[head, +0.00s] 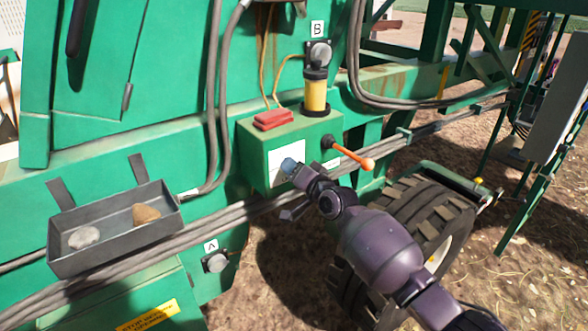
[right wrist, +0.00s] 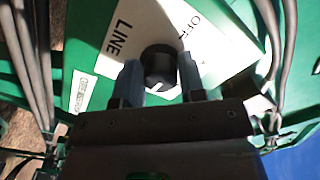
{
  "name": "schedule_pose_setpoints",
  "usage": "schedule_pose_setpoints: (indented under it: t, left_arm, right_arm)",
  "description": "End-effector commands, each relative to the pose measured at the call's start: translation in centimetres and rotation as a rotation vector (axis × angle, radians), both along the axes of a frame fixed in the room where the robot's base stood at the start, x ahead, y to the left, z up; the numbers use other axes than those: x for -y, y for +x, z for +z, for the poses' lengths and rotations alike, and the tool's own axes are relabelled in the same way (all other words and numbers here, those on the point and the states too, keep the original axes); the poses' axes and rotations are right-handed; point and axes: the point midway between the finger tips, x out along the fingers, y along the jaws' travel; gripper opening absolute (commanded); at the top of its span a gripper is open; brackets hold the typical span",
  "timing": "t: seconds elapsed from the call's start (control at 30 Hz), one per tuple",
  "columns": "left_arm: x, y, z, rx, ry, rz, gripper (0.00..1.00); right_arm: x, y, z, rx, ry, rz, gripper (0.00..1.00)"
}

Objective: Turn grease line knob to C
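The black round knob (right wrist: 159,68) with a white pointer mark sits on a white label (right wrist: 206,28) that reads LINE and OFF, on a green box (head: 255,162). My right gripper (right wrist: 158,75) has one blue-grey finger on each side of the knob, with no clear gap seen. In the head view my right gripper (head: 291,168) is at the box's labelled front and hides the knob. The C mark cannot be made out. My left gripper is not in view.
An orange-handled lever (head: 348,153) sticks out right of my gripper. A red block (head: 273,119) and a yellow cylinder (head: 316,95) under sign B stand on the box. A grey tray (head: 115,240) with two stones hangs left. A tyre (head: 420,215) is at right.

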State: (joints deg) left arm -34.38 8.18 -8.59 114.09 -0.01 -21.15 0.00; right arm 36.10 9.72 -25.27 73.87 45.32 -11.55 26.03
Motion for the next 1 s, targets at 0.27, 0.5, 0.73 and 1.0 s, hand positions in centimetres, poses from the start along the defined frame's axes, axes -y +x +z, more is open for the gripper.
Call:
schedule_pose_setpoints:
  t: [0.27,0.5,0.73,1.0]
  left_arm:
    - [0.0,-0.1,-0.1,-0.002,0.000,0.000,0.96]
    - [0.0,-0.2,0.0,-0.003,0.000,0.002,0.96]
    - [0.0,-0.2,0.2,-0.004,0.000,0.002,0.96]
    - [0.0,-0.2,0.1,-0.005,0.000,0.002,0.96]
  right_arm:
    - [0.0,0.0,0.0,0.001,0.000,-0.001,0.58]
    - [0.3,-0.4,0.0,0.001,0.000,-0.001,0.58]
    - [1.9,-2.5,0.0,0.001,0.000,-0.002,0.58]
    - [4.4,-6.0,0.0,0.001,-0.001,-0.001,0.58]
